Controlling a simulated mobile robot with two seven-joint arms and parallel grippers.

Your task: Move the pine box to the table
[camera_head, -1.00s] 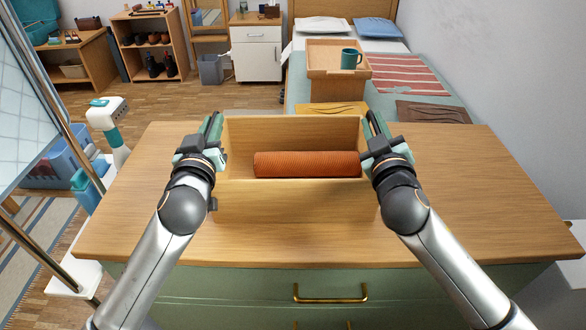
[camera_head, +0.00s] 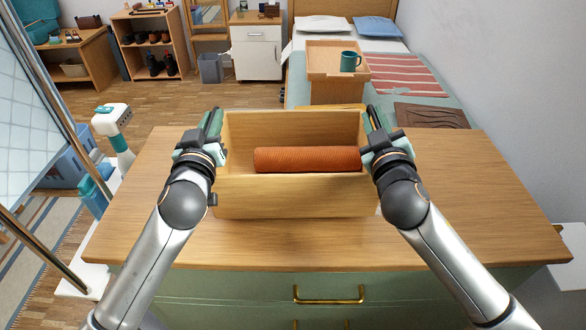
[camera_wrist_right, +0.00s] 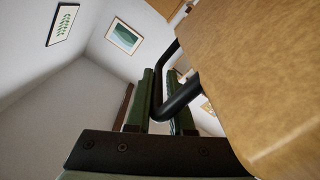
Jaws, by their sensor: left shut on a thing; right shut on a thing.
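The pine box (camera_head: 295,197) is an open-topped wooden box in the middle of the head view, over the wooden top of a green drawer unit (camera_head: 478,215). An orange-red ribbed roll (camera_head: 306,160) lies inside it. My left gripper (camera_head: 212,128) is shut at the box's left side; its grip is mostly hidden. My right gripper (camera_head: 376,125) is shut at the right side. The right wrist view shows its fingers (camera_wrist_right: 160,98) around a black bar handle (camera_wrist_right: 181,98) on the box wall. The box looks level and slightly above the top.
The wooden top is clear left and right of the box. A white and teal device (camera_head: 113,122) and a metal-framed stand (camera_head: 62,108) are at left.

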